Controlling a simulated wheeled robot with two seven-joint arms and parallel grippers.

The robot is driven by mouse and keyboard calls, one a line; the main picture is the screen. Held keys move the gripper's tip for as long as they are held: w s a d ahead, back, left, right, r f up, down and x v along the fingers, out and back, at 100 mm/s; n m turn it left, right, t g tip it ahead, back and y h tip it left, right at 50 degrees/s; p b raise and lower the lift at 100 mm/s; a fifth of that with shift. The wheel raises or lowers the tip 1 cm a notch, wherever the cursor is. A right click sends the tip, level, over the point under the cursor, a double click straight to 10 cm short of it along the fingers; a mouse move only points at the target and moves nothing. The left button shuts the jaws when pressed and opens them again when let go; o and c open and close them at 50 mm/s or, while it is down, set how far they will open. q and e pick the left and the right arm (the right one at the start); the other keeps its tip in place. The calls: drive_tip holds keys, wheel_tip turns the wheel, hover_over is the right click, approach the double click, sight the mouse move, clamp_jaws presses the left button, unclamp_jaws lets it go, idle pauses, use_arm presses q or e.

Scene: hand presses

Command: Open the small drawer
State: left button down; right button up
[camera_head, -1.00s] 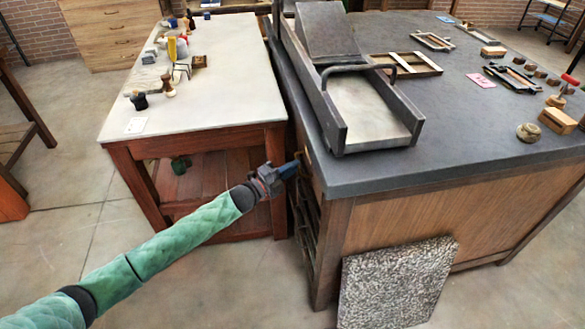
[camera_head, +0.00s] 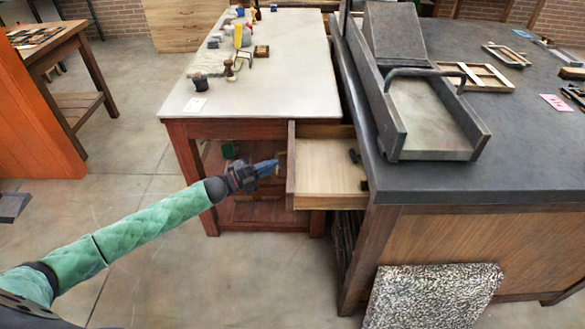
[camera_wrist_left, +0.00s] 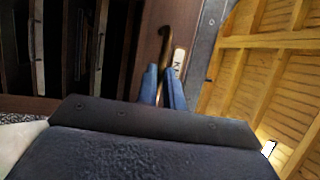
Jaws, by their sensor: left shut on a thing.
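The small drawer (camera_head: 330,174) sticks out to the left from the dark-topped press bench, with its pale wooden inside showing. A few small dark items lie at its right end. My left gripper (camera_head: 277,167) is at the drawer's front face, shut on its handle. In the left wrist view the blue fingers (camera_wrist_left: 164,88) close around the curved brass handle (camera_wrist_left: 165,45), beside a small white label (camera_wrist_left: 178,62) on the drawer front (camera_wrist_left: 150,40). My right gripper is not in view.
A white-topped table (camera_head: 270,75) with several small tools stands left of the bench (camera_head: 470,187), close behind the drawer. A metal press bed (camera_head: 430,115) sits on the bench. A speckled slab (camera_head: 430,297) leans on its front.

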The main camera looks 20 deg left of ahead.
use_arm(q)
drive_tip(key=a, duration=0.2)
drive_tip(key=s+a, duration=0.1)
drive_tip(key=a, duration=0.1)
drive_tip(key=shift+s+a, duration=0.15)
drive_tip(key=shift+a, duration=0.2)
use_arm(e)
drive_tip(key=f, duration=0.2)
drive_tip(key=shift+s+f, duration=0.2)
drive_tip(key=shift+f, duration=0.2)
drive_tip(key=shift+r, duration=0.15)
use_arm(q)
drive_tip(key=c, duration=1.6)
unclamp_jaws()
drive_tip(key=shift+c, duration=0.2)
drive_tip(key=shift+o, duration=0.6)
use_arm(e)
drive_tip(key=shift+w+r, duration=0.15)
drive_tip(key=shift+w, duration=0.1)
